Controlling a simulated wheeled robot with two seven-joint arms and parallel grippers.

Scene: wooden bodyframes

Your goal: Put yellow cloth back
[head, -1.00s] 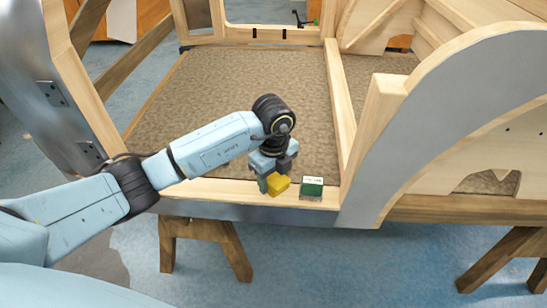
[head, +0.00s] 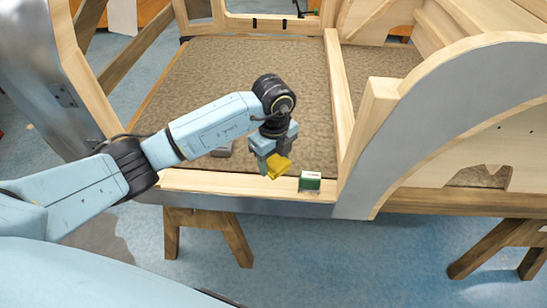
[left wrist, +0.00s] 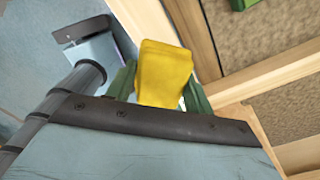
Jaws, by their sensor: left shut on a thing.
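The yellow cloth (head: 278,168) is a small folded pad between the fingers of my left gripper (head: 272,162). The gripper is shut on it and points down, just above the wooden front sill (head: 230,188) of the bodyframe. In the left wrist view the cloth (left wrist: 163,72) shows between two green fingers (left wrist: 160,90). A green and white box (head: 310,182) stands on the sill, a little right of the cloth and apart from it. My right gripper is not in view.
The brown carpeted floor (head: 250,70) behind the sill is mostly clear.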

